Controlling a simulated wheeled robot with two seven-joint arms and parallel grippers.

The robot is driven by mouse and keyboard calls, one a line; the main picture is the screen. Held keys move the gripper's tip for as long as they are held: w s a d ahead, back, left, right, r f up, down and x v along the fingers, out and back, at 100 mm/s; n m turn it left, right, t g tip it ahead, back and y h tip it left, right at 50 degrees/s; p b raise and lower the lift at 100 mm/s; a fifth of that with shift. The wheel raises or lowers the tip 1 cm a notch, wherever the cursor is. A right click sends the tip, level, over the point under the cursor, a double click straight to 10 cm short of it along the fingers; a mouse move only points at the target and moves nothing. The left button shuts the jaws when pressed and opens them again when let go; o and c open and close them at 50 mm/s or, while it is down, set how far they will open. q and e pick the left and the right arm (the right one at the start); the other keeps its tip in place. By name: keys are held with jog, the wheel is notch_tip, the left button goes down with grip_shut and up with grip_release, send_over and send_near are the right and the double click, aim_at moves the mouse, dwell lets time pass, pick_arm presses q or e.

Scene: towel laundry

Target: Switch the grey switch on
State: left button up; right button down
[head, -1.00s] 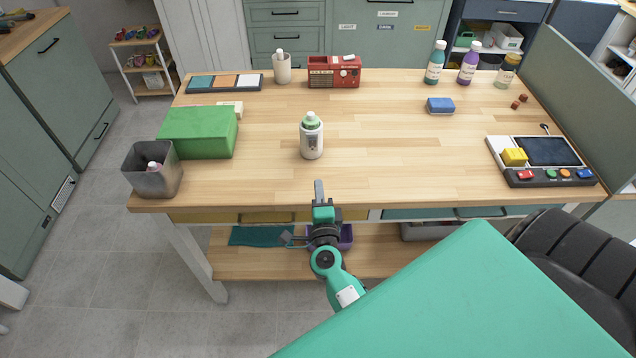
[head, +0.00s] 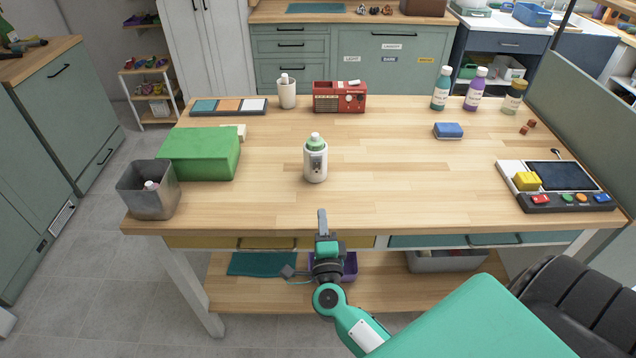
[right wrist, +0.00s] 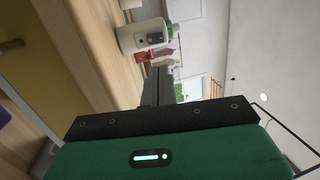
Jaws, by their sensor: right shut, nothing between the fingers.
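A white bottle-shaped device (head: 315,166) with a green top stands upright near the middle of the wooden table. A small grey panel (head: 316,161) is on its front and looks like the grey switch; its position is too small to read. The device also shows on its side in the tilted right wrist view (right wrist: 138,36), with the dark grey panel (right wrist: 154,38) on it. My right gripper (head: 322,215) is shut and empty at the table's front edge, in front of the device and apart from it. The gripper's fingers (right wrist: 158,86) point toward the device. My left gripper is out of view.
A green box (head: 200,155) and a grey bin (head: 146,197) are at the left. A blue sponge (head: 448,130) and a button panel (head: 570,201) are at the right. The wood around the device is clear.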

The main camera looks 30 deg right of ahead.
dwell(0.4)
jog(key=p, duration=0.4)
send_near(317, 164)
jog(key=x, duration=0.5)
jog(key=shift+w+d+r, duration=0.15)
jog(key=shift+w, duration=0.2)
jog(key=shift+w+d, duration=0.25)
jog(key=shift+w, duration=0.25)
jog(key=shift+r, duration=0.1)
